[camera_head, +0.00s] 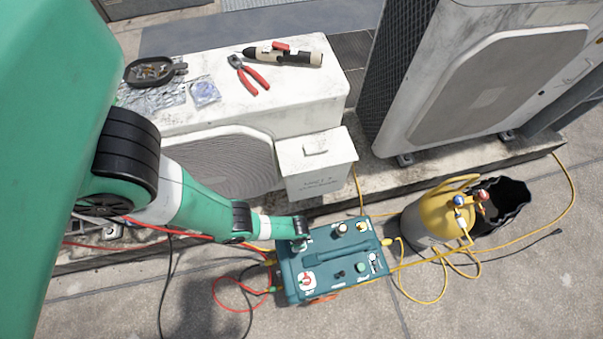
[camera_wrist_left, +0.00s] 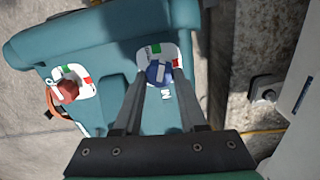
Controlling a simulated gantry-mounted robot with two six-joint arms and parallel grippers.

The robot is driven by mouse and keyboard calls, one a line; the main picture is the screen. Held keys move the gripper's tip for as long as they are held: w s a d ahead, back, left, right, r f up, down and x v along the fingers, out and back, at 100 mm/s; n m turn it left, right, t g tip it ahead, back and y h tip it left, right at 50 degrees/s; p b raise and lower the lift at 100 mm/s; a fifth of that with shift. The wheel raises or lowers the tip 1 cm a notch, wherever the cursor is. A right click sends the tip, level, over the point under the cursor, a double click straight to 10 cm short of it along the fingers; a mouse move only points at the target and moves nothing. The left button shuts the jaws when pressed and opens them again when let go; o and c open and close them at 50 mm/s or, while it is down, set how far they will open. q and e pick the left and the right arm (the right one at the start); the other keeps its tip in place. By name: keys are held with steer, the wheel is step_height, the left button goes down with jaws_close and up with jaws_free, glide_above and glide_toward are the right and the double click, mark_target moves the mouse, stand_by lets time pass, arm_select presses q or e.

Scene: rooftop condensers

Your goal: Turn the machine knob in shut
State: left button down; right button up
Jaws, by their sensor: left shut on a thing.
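The machine (camera_head: 325,262) is a teal box with several knobs on its top face, standing on the pavement. In the left wrist view its teal top (camera_wrist_left: 100,38) fills the left and middle. A blue knob (camera_wrist_left: 158,71) sits on a white plate with green and red marks, with partly covered lettering beside it. My left gripper (camera_wrist_left: 158,78) is shut on the blue knob, one finger on each side. In the head view the gripper (camera_head: 300,243) hides that knob. A red knob (camera_head: 306,280) sits on a similar plate; it also shows in the wrist view (camera_wrist_left: 68,91).
A yellow-topped cylinder (camera_head: 450,215) with gauges and yellow hoses stands right of the machine. Red and black hoses (camera_head: 225,290) lie to its left. Behind are a white condenser (camera_head: 315,100) with pliers (camera_head: 248,73) on top, and another unit (camera_head: 480,80).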

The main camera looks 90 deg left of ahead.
arm_select(q)
steer(key=m, duration=0.7)
steer(key=shift+s+d, duration=0.1)
steer(key=m, duration=0.6)
steer(key=shift+m, duration=0.4)
steer(key=shift+c, duration=2.3)
jaws_free()
step_height(320, 180, up, 12)
steer(key=p, duration=0.9)
steer(key=shift+f+p, duration=0.25)
steer(key=shift+p, duration=0.1)
